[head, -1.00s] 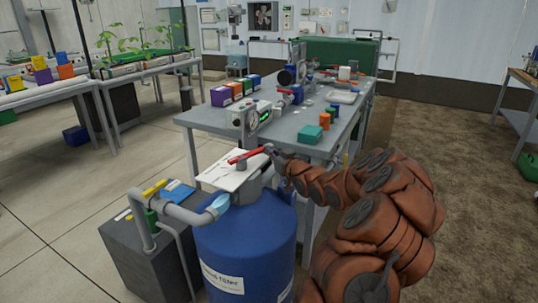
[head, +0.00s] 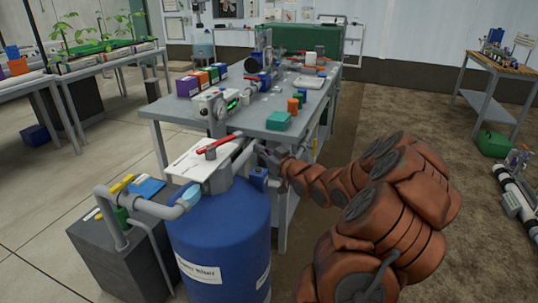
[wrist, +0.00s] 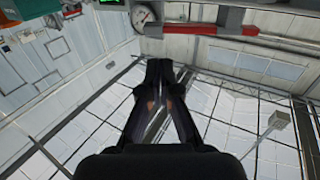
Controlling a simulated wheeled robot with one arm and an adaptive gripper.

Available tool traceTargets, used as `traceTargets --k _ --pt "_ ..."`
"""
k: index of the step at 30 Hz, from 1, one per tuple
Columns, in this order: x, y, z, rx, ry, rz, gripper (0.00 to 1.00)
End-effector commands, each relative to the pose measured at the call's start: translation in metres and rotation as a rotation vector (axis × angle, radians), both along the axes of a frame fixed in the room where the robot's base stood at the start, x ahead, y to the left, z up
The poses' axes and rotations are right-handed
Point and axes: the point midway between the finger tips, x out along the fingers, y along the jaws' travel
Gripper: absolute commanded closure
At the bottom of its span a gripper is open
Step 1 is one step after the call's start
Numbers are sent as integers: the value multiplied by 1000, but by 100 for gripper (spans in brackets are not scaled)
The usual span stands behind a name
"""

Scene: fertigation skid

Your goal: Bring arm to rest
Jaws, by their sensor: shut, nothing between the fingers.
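My brown-red arm (head: 385,215) reaches in from the lower right in the head view. My gripper (head: 264,153) is small there, just right of the blue filter tank's (head: 222,225) top and the red lever handle (head: 215,143). In the wrist view my gripper (wrist: 160,72) points up the picture with its dark fingers together and nothing between them. A red bar (wrist: 240,52) crosses beyond the fingertips, with a round gauge (wrist: 141,16) at its left. Whether the gripper touches anything is not clear.
The grey workbench (head: 175,110) stands behind the gripper with small boxes and fittings. A dark grey box (head: 125,265) with pipes stands left of the tank. Open floor lies right of the bench, before a wooden-topped table (head: 500,66).

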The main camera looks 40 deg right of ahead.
Motion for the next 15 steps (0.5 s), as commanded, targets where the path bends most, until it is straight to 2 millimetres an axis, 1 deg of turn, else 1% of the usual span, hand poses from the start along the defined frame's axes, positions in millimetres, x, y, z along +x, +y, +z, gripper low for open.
traceTargets --k 1,6,9,15 --pt "-7 -1 0 1 0 -2 100" --pt "-23 -2 1 -1 -2 -1 100" --pt "-30 -3 1 -2 -1 -1 100" --pt "-37 -3 0 -2 0 0 100"
